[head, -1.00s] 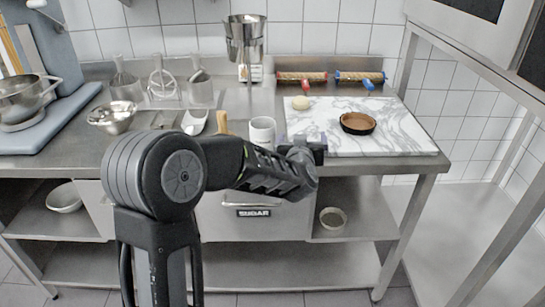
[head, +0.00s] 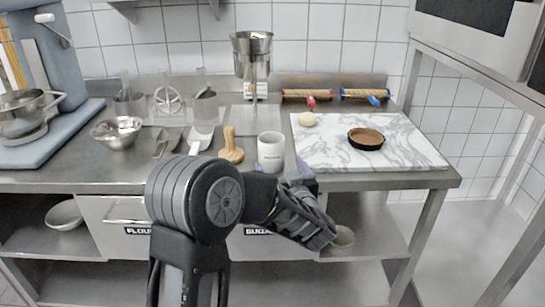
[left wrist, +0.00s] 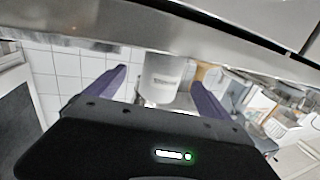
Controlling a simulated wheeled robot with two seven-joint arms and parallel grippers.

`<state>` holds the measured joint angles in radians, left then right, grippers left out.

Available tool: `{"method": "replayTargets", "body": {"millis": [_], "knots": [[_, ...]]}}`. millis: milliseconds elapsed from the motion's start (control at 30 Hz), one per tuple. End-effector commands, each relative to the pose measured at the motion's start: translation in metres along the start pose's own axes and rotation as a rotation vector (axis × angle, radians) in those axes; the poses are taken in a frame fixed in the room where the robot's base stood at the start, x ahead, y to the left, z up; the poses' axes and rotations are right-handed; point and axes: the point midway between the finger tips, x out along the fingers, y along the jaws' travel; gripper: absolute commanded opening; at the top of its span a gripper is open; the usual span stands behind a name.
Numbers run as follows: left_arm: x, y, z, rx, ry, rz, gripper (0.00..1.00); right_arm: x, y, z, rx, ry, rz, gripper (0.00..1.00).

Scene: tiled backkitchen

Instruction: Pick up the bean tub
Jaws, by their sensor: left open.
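The bean tub (head: 270,152) is a white, upright cylinder with small dark lettering, standing near the front edge of the steel counter. In the left wrist view the tub (left wrist: 162,75) shows between the two purple fingers, its lettering too blurred to read. My left gripper (left wrist: 158,82) is open, with one finger on each side of the tub in that view. I cannot tell whether either finger touches it. In the head view my dark wrist hides most of the gripper, and a bit of purple finger shows just right of the tub. My right gripper is not in view.
A wooden-knobbed tool (head: 231,147) stands just left of the tub. A marble board (head: 405,150) to the right holds a dough ball (head: 307,119) and a dark pan (head: 366,139). A metal bowl (head: 118,132) and scoops stand left. Drawers and a lower shelf lie under the counter.

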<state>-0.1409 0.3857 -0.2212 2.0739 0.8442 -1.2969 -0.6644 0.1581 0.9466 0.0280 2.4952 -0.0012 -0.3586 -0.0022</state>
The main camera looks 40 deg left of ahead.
Motion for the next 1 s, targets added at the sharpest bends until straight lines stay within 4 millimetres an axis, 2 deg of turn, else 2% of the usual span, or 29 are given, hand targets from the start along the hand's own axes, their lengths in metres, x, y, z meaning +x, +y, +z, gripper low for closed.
{"method": "replayTargets", "body": {"millis": [100, 367, 667, 1000], "knots": [[-0.001, -0.006, 0.001, 0.007, 0.013, -0.026, 0.93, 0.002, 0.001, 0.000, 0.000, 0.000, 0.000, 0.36], [-0.001, -0.006, 0.001, 0.006, 0.013, -0.027, 0.93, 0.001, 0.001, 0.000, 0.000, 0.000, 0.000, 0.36], [0.024, -0.007, 0.001, 0.006, 0.013, -0.028, 0.93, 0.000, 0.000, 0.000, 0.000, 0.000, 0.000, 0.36], [0.027, -0.007, 0.000, 0.006, 0.013, -0.026, 0.93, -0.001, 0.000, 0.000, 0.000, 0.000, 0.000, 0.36]]}}
